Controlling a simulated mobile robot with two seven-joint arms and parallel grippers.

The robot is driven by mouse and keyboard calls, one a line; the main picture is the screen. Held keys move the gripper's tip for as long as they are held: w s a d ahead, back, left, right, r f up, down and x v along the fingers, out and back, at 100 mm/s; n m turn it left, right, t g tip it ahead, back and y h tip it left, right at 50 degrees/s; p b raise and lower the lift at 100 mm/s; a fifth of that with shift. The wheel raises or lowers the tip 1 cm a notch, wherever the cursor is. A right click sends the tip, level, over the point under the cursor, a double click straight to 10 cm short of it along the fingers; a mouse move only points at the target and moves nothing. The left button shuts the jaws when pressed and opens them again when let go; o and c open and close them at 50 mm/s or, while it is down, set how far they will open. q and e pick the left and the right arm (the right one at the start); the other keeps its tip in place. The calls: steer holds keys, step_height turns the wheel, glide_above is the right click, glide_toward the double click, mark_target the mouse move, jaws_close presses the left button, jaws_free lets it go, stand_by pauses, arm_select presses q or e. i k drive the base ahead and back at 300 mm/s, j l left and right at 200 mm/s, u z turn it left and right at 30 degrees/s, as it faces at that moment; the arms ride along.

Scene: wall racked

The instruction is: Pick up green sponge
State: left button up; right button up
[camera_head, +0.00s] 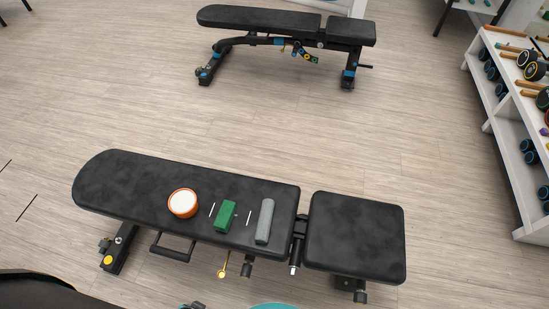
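The green sponge (226,216) is a small green block lying on the black padded top of the near weight bench (130,187). It sits between an orange round container with a white top (183,203) on its left and a grey cylinder (265,221) on its right, apart from both. Thin white sticks lie close on either side of it. Neither of my grippers shows in the head view.
A second black bench (260,19) stands farther back. A white rack (506,110) with dumbbells and other gear is along the right side. The wooden floor between the benches is clear. A dark shape fills the bottom left corner, and part of a teal object (273,306) shows at the bottom edge.

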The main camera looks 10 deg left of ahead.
mark_target(223, 221)
steer(key=k+u, duration=0.1)
steer(key=u, duration=0.35)
steer(key=k+u, duration=0.1)
steer(key=u, duration=0.4)
